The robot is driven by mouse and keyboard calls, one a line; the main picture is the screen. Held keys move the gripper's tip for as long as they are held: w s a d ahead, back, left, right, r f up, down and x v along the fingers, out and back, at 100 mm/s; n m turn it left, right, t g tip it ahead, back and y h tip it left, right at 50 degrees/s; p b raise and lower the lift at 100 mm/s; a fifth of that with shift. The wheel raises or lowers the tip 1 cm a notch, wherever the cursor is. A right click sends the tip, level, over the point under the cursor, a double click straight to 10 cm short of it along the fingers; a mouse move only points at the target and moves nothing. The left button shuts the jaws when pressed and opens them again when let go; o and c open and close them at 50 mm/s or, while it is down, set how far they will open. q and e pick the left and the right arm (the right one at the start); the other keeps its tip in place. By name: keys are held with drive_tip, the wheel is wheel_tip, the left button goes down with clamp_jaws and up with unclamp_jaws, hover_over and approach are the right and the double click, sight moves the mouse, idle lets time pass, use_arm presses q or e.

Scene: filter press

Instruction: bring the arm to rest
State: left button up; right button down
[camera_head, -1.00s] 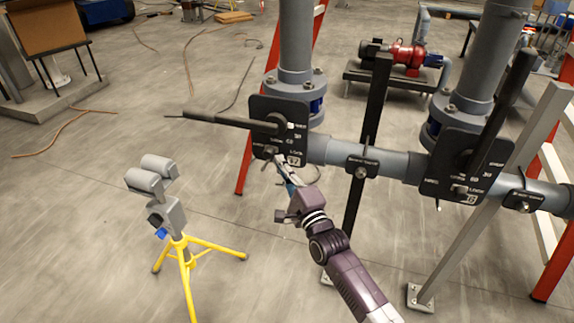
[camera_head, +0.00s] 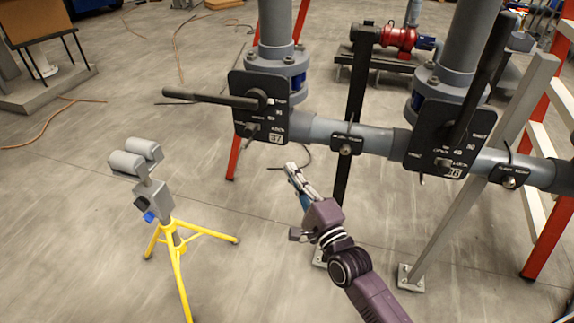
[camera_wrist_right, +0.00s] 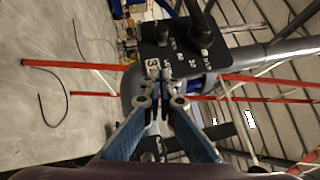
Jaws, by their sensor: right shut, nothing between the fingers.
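My right arm comes in from the bottom right of the head view. Its right gripper (camera_head: 291,170) is shut and empty, below the left valve plate and apart from it. In the right wrist view the gripper's fingertips (camera_wrist_right: 163,80) meet in front of the valve plate marked 37 (camera_head: 261,107). That plate has a black lever (camera_head: 210,97) pointing left, and it also shows in the wrist view (camera_wrist_right: 178,45). My left gripper is not in view.
A second valve plate (camera_head: 449,138) with an upright lever stands right, joined by a grey horizontal pipe (camera_head: 385,140). A black post (camera_head: 362,95) stands behind my arm. A yellow tripod (camera_head: 172,243) with a grey head stands left. Floor between tripod and gripper is clear.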

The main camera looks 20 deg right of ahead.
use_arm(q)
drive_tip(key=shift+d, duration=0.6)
use_arm(e)
drive_tip(key=shift+s, duration=0.1)
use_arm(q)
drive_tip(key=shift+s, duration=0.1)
